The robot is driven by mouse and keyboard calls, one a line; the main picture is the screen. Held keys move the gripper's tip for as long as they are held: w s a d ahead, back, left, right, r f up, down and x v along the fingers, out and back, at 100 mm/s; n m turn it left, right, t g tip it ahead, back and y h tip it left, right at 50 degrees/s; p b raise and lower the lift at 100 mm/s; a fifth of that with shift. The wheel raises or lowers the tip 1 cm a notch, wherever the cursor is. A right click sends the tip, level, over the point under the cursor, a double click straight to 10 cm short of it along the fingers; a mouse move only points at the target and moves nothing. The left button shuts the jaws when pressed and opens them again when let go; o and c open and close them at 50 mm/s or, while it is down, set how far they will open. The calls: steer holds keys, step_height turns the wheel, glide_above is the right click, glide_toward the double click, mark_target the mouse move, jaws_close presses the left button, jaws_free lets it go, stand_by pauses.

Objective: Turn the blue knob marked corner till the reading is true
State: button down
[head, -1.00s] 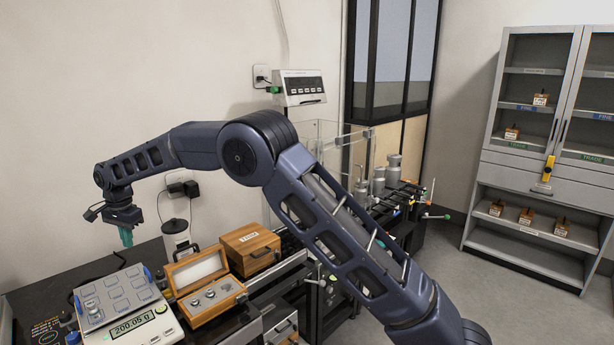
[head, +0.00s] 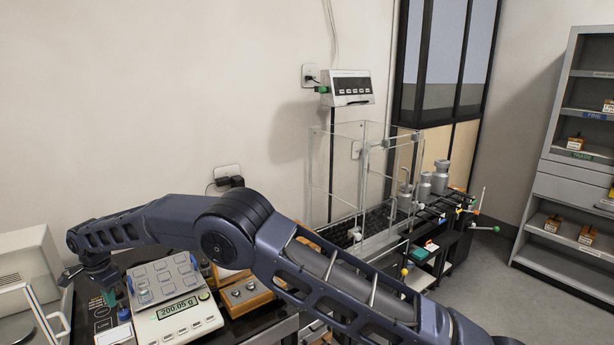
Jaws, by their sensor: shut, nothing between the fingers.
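The scale (head: 190,328) stands on the dark table at lower left, and its display (head: 178,307) reads 200.05 g. A small metal weight (head: 143,297) stands on one of the marked squares of its pan (head: 163,273). A blue knob (head: 124,315) shows at the scale's left front corner; its marking is too small to read.
An open wooden weight case (head: 245,294) lies right of the scale, partly behind my arm. A white cabinet-like device (head: 28,262) stands at far left. A clear glass enclosure (head: 340,175) and metal cylinders (head: 440,177) stand farther right. A grey shelf unit (head: 565,190) is at right.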

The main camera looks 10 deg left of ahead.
steer(key=shift+f, duration=3.45)
steer(key=shift+w, duration=0.25)
steer(key=shift+w+a, duration=0.1)
steer(key=shift+a, duration=0.6)
steer(key=shift+s+a, duration=0.1)
steer(key=shift+s, duration=0.35)
step_height(320, 180, up, 6)
